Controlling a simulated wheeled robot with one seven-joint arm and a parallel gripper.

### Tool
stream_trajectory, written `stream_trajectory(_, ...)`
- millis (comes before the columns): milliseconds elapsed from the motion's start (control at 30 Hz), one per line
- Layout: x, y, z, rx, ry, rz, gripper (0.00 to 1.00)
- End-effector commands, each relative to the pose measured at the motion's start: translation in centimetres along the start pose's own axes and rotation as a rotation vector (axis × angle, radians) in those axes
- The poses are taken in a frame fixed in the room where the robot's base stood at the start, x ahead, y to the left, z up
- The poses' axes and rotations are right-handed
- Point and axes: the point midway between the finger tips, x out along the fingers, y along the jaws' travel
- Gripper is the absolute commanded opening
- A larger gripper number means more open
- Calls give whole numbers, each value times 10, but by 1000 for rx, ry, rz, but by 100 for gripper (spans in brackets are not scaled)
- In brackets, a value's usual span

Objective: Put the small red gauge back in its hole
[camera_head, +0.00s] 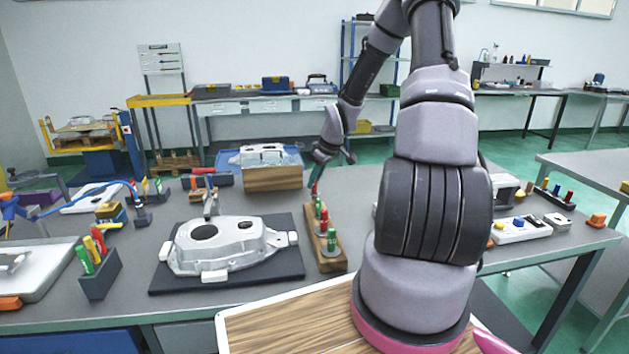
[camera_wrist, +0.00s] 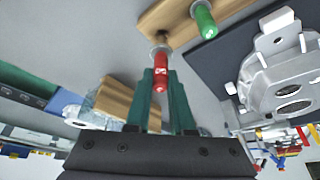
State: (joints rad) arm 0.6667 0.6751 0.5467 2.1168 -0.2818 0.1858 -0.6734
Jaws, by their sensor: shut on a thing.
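My gripper (camera_head: 317,181) is at the far end of a wooden gauge block (camera_head: 334,265). In the wrist view its two teal fingers (camera_wrist: 163,92) are shut on a small red gauge (camera_wrist: 160,72), red handle towards me. The gauge's metal end points at the block's end (camera_wrist: 150,22); I cannot tell whether it is above the hole or partly in it. A green gauge (camera_wrist: 204,18) stands in the block beside it. In the head view another red gauge (camera_head: 324,221) and a front green gauge (camera_head: 332,241) stand upright in the block.
An aluminium casting (camera_head: 222,246) lies on a dark mat (camera_head: 283,268) left of the block. A wooden block with a casting (camera_head: 272,178) stands behind. A holder (camera_head: 99,276) with coloured gauges is at the left. My arm hides the bench right of the block.

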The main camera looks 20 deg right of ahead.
Motion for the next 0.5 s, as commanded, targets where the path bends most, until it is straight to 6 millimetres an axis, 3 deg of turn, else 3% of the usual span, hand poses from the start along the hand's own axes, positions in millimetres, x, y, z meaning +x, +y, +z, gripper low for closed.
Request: stream_trajectory(500, 9, 0, 3, 0, 0, -1, 0)
